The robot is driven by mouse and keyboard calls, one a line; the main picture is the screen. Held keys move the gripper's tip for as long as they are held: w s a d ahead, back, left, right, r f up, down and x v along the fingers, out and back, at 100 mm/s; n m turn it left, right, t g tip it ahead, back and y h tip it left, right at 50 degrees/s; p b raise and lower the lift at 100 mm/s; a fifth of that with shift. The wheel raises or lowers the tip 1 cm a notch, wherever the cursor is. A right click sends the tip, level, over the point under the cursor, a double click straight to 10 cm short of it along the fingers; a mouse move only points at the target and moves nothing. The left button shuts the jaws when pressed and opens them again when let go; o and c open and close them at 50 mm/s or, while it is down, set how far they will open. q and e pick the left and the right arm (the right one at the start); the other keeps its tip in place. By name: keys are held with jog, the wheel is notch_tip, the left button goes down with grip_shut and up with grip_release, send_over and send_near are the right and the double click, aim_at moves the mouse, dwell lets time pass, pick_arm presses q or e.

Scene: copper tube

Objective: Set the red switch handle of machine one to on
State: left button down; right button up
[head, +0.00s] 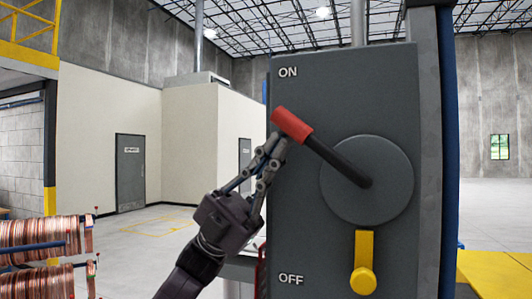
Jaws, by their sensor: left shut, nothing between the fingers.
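A dark grey switch box (300,210) fills the right middle of the head view, with ON at its upper left and OFF at its lower left. Its red handle (291,125) sits at the end of a black lever (335,160) on a round grey hub (385,195). The lever points up and left, with the red end below the ON label. My left gripper (277,147) is shut and empty, its fingertips just below the red handle. I cannot tell whether they touch it. My right gripper is not in view.
A yellow lever (362,262) hangs below the hub on the box front. Copper tube coils (38,235) are at the lower left. A yellow surface (492,272) lies at the lower right. Open floor (150,225) extends behind, left of the box.

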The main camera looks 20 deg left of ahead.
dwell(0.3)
pick_arm(q)
jog(key=shift+r, duration=0.15)
jog(key=shift+d+r, duration=0.15)
jog(key=shift+r, duration=0.35)
jog(key=shift+d+r+n+t+y+p, duration=0.2)
jog(key=shift+n+t+y+p, duration=0.15)
jog(key=shift+t, duration=0.25)
